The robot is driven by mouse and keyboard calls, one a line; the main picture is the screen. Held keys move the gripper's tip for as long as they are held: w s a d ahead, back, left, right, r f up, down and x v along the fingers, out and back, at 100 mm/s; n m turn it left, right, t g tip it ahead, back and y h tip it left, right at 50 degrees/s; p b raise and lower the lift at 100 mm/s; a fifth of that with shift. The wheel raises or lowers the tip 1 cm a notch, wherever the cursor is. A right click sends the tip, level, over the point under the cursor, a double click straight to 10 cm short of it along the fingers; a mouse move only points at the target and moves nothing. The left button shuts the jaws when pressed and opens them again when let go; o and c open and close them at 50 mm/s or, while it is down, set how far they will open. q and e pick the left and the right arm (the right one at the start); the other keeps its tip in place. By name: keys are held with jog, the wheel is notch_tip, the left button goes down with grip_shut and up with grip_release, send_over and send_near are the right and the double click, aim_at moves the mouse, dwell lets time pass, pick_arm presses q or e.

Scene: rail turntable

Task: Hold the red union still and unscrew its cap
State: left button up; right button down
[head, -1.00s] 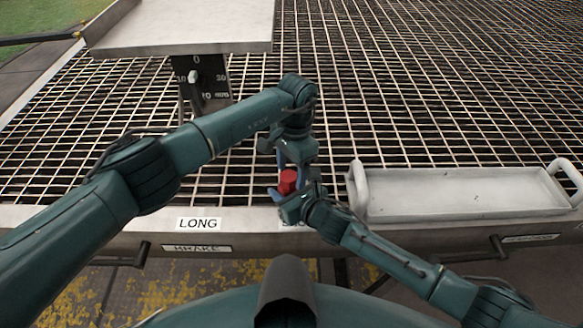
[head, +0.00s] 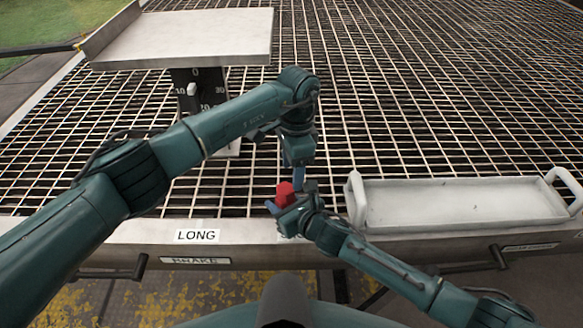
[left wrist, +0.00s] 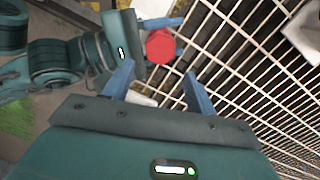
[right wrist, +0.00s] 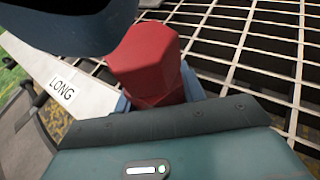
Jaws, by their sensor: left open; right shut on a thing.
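The red union (head: 284,194) is held upright or nearly so near the table's front edge. My right gripper (head: 285,205) is shut on its lower part. The right wrist view shows the union (right wrist: 150,65) close up, with a wider hexagonal top over a narrower body; I cannot tell how far the cap is turned. My left gripper (head: 294,178) is open and empty, just above and behind the union. In the left wrist view the hexagonal top (left wrist: 161,46) lies beyond the open fingers (left wrist: 155,78), apart from them.
A pale tray with handles (head: 460,206) lies to the right on the metal grid (head: 420,130). A raised metal plate (head: 190,40) and a black dial panel (head: 190,95) stand at the back left. A LONG label (head: 197,236) is on the front rim.

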aim_at(287, 190)
pick_arm(q)
jog(key=m, duration=0.5)
jog(key=shift+s+a+f, duration=0.15)
jog(key=shift+s, duration=0.2)
jog(key=m, duration=0.4)
jog(key=shift+s+a+m+t, duration=0.15)
jog(key=shift+m+t, duration=0.15)
jog(key=shift+m, duration=0.1)
jog(key=m, duration=0.5)
jog(key=shift+s+a, duration=0.1)
jog(key=shift+s, duration=0.05)
jog(key=m, duration=0.5)
jog(key=shift+s+a+h, duration=0.1)
jog(key=shift+a+h, duration=0.1)
jog(key=shift+h, duration=0.1)
jog(key=shift+f, duration=0.15)
jog(key=shift+s+f, duration=0.1)
jog(key=shift+f, duration=1.75)
jog(key=shift+c, duration=0.4)
